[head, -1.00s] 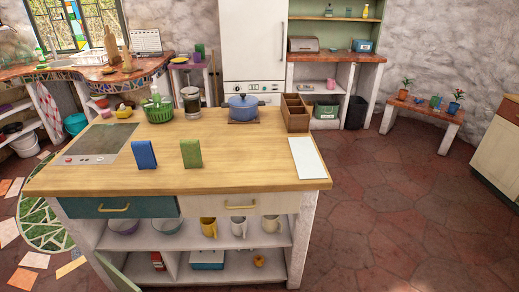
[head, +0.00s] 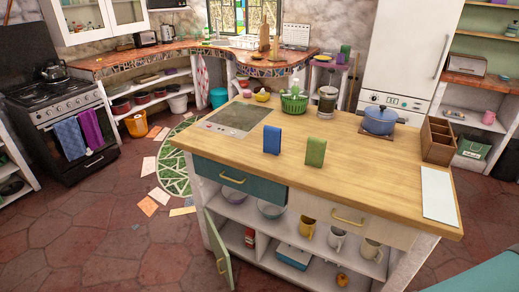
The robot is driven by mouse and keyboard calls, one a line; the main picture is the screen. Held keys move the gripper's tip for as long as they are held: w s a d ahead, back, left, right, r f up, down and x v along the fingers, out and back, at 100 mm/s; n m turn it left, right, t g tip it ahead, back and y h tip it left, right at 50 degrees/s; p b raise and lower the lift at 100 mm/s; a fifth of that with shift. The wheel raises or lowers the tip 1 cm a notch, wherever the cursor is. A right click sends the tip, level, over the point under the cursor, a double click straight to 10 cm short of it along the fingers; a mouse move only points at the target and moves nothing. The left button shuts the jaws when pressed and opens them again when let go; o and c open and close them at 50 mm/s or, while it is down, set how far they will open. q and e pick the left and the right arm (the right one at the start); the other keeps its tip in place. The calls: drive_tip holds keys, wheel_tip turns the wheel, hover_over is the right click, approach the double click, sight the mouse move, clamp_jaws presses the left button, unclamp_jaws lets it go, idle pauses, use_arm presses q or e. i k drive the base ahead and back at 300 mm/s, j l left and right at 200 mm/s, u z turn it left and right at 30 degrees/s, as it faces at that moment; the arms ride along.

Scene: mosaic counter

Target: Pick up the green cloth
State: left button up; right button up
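A green upright slab (head: 315,152), which looks like the green cloth, stands near the front edge of the wooden island top (head: 375,165). A similar blue slab (head: 272,140) stands just to its left, apart from it. I cannot tell from this distance whether either is folded fabric. Neither of my grippers shows in the head view, and nothing touches the green slab.
On the island are a cooktop (head: 238,118), a green basket (head: 293,103), a French press (head: 327,99), a blue pot (head: 380,120), a wooden organiser (head: 438,140) and a white sheet (head: 438,194). A cabinet door (head: 219,250) hangs open at front left. Floor (head: 110,235) is clear at left.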

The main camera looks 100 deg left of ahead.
sight(316, 148)
drive_tip(key=u, duration=2.9)
drive_tip(key=i+j+u, duration=0.25)
drive_tip(key=i+l, duration=0.05)
drive_tip(key=l, duration=0.05)
